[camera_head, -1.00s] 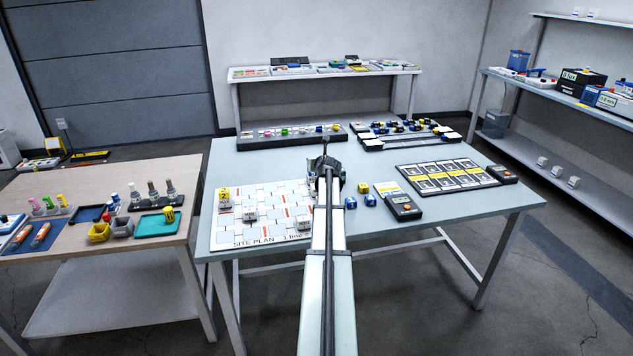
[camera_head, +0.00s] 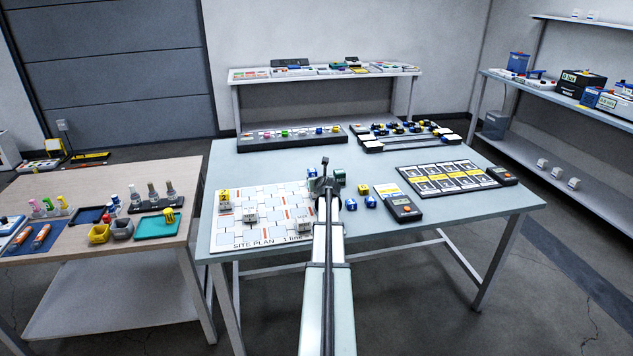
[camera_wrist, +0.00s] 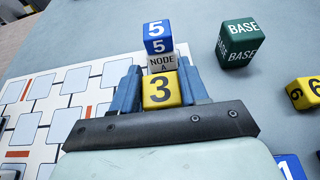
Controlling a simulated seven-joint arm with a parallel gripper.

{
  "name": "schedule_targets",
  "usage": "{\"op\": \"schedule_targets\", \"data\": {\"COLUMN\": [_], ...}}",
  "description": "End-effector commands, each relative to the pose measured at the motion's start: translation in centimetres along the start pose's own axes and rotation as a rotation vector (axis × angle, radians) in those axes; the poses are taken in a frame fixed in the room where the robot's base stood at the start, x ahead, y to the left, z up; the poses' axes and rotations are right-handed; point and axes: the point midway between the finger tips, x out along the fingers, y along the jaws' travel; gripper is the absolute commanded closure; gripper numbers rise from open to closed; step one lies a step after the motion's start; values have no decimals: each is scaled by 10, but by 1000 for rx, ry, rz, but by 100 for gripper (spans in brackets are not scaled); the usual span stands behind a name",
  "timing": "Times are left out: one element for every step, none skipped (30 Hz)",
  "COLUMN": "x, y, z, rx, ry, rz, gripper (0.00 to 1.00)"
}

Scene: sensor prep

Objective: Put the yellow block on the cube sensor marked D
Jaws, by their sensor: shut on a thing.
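My gripper (camera_wrist: 165,92) is shut on a yellow block marked 3 (camera_wrist: 160,92), with a blue finger on each side of it. In the head view my gripper (camera_head: 326,182) is over the right edge of the site plan, and the held block is hidden. Just beyond the held block in the wrist view stands a white cube marked NODE A (camera_wrist: 162,63), with a blue block marked 5 (camera_wrist: 156,36) on top. Two white cubes (camera_head: 250,215) (camera_head: 304,225) stand on the plan. Another cube at its left carries a yellow block (camera_head: 224,195). I cannot read a D on any.
A green BASE cube (camera_wrist: 238,43) stands right of the NODE A stack. A yellow block marked 6 (camera_wrist: 304,93) and blue blocks (camera_head: 351,204) (camera_head: 370,201) lie right of the plan, near a meter (camera_head: 403,209). The site plan's (camera_head: 272,240) middle has free room.

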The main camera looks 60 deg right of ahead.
Motion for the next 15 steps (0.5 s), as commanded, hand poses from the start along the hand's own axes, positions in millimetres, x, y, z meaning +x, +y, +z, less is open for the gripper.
{"op": "schedule_targets", "data": {"x": [1, 1, 1, 1, 1, 1, 1, 1, 1, 1, 1, 1, 1, 1, 1], "y": [0, 0, 0, 0, 0, 0, 0, 0, 0, 0, 0, 0, 0, 0, 0], "z": [-1, -2, -2, -1, -1, -1, -1, -1, -1, -1, -1, -1, -1, -1, -1], "rx": [0, 0, 0, 0, 0, 0, 0, 0, 0, 0, 0, 0, 0, 0, 0], "ry": [0, 0, 0, 0, 0, 0, 0, 0, 0, 0, 0, 0, 0, 0, 0], "rz": [0, 0, 0, 0, 0, 0, 0, 0, 0, 0, 0, 0, 0, 0, 0], "gripper": [85, 85, 52, 50, 47, 43, 40, 37, 33, 31, 31, 31, 31, 31, 31]}}
